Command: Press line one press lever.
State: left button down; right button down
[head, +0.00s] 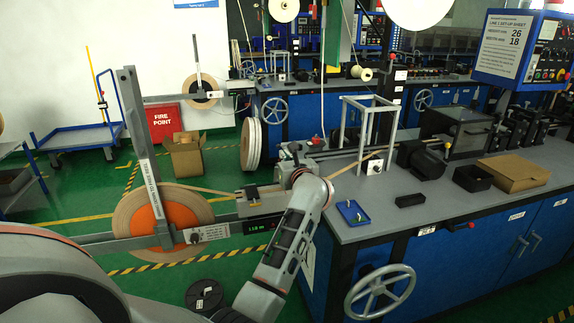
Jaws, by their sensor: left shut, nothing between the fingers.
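My left arm reaches in from the lower left, and its left gripper (291,151) is at the near left end of line one's bench, pointing away from me. It is shut and empty, and the wrist partly hides the fingers. A small red knob (316,140) shows just right of the gripper; I cannot tell for sure whether it belongs to the press lever, or whether the gripper touches it. The tape reel (160,216) with its orange hub hangs left of my arm. Tape runs from it to a grey guide unit (262,200). My right gripper is out of view.
Green floor is open at the left.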

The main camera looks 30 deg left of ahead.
pick_arm(q)
jog(key=shift+w+a+r+g+h+p, duration=0.3)
jog(key=shift+w+a+r+p, duration=0.1)
jog(key=shift+w+a+r, duration=0.35)
jog(key=shift+w+a+f, duration=0.1)
jog(key=shift+a+f, duration=0.05)
jog(key=shift+a, duration=0.05)
jog(key=shift+f, duration=0.1)
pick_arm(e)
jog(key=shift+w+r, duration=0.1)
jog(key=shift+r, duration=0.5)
pick_arm(q)
jog(key=shift+g, duration=0.3)
